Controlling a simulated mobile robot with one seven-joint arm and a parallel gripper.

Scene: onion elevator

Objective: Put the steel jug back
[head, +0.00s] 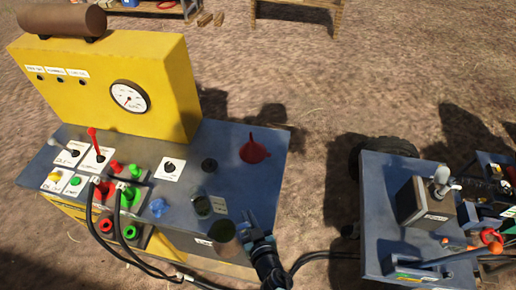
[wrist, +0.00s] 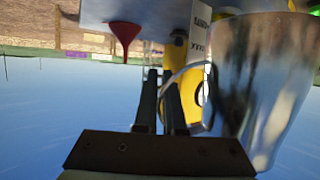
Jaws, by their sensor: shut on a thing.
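The steel jug (head: 224,240) is at the front right edge of the blue-grey bench top (head: 232,185). In the wrist view the jug (wrist: 262,85) fills the right side, shiny, with its loop handle (wrist: 200,72) turned toward my fingers. My gripper (head: 250,236) is at the jug's right side, shut on its handle; the fingers also show in the wrist view (wrist: 163,80). I cannot tell whether the jug's base touches the bench. A small white label (head: 219,205) lies on the bench just behind the jug.
A dark glass-like cup (head: 202,205) stands close left of the label. A red funnel (head: 255,150) and a dark round spot (head: 209,165) are farther back. A yellow gauge cabinet (head: 120,85), hoses and levers fill the left. A grey cart (head: 385,215) stands right, across a gap.

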